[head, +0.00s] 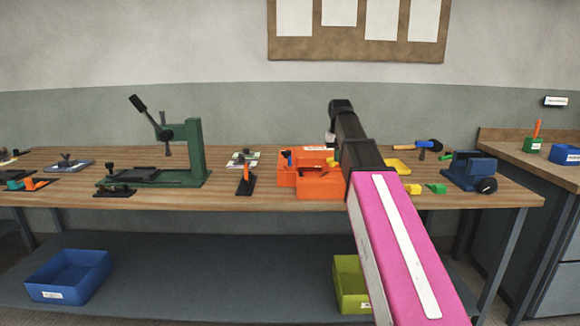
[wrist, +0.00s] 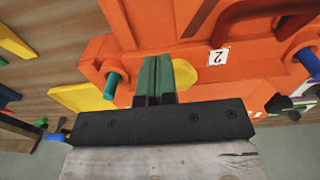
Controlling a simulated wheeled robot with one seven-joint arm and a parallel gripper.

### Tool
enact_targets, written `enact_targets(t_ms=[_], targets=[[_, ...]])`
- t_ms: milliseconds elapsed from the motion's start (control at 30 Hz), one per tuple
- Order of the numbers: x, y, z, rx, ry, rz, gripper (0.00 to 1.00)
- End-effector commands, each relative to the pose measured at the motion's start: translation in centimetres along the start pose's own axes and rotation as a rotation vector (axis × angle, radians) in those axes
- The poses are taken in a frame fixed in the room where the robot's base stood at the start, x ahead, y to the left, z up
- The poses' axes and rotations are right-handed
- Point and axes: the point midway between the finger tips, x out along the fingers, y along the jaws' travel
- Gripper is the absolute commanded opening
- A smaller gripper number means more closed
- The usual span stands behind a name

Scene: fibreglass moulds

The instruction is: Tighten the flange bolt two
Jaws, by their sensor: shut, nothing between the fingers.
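The orange mould (head: 318,187) stands on the workbench, partly hidden by my arm in the head view. In the wrist view its orange body (wrist: 255,80) fills the upper part, with a white label marked 2 (wrist: 217,57). A rounded yellow piece (wrist: 186,76) lies just right of my fingers, below and left of the label. A teal bolt (wrist: 112,86) sticks out of the flange left of the fingers. A blue bolt (wrist: 307,60) shows at the right edge. My gripper (wrist: 155,76) is shut and empty, its green fingers over the orange flange; contact cannot be told.
A green press (head: 190,150) stands left on the workbench (head: 300,201). A blue vise (head: 470,171) and a blue-handled tool (head: 415,145) are to the right. Small yellow and green blocks lie near the mould. Blue (head: 68,276) and lime (head: 350,285) bins sit below.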

Motion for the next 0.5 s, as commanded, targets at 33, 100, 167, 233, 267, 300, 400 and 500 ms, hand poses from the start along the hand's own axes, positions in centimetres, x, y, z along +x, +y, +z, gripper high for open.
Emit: enact_targets(t_ms=[33,100,167,233,267,300,400,500], targets=[[1.3,-1.2,0.9,-0.026,-0.023,-0.027,0.00],[1.3,-1.4,0.9,-0.027,-0.024,-0.027,0.00],[1.3,-1.6,0.9,-0.028,-0.024,-0.027,0.00],[1.3,-1.8,1.0,-0.029,-0.025,-0.027,0.00],[1.3,-1.9,1.0,-0.029,-0.025,-0.027,0.00],[1.3,-2.0,1.0,-0.029,-0.025,-0.027,0.00],[1.3,-2.3,1.0,-0.030,-0.025,-0.026,0.00],[1.3,-2.5,1.0,-0.030,-0.025,-0.026,0.00]])
